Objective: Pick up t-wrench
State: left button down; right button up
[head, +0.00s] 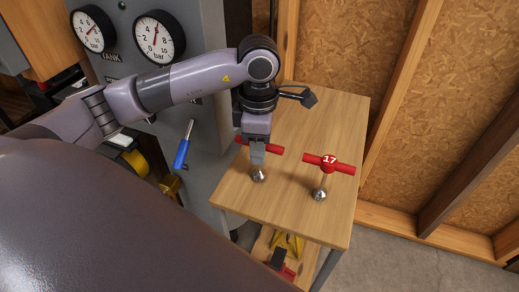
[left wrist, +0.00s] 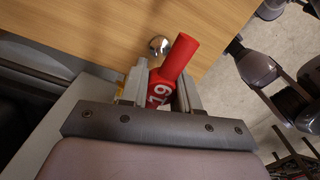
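Two red-handled t-wrenches with shiny round metal ends are at the wooden tabletop. One, marked 17 (head: 329,163), stands upright to the right in the head view, clear of my gripper. The other, marked 19, has its handle (head: 272,149) at my left gripper (head: 257,158); in the left wrist view its red handle (left wrist: 180,57) and numbered hub lie between the fingers. My left gripper (left wrist: 163,92) looks shut on this hub, with a finger close against each side. The wrench's metal end shows below the gripper. My right gripper is not in view.
The wooden table (head: 290,205) has free room behind and around the wrenches. A grey panel with two gauges (head: 159,37) and a blue-handled lever (head: 182,152) stands to the left. A wooden wall frame (head: 400,85) is at the right.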

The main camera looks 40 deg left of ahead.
pick_arm(q)
jog(key=shift+r, duration=0.2)
jog(key=shift+r, duration=0.25)
notch_tip(320, 180, up, 19)
jog(key=p, duration=0.3)
jog(key=shift+p, duration=0.3)
jog(key=shift+r, duration=0.1)
jog(key=c, duration=1.7)
grip_release()
grip_shut()
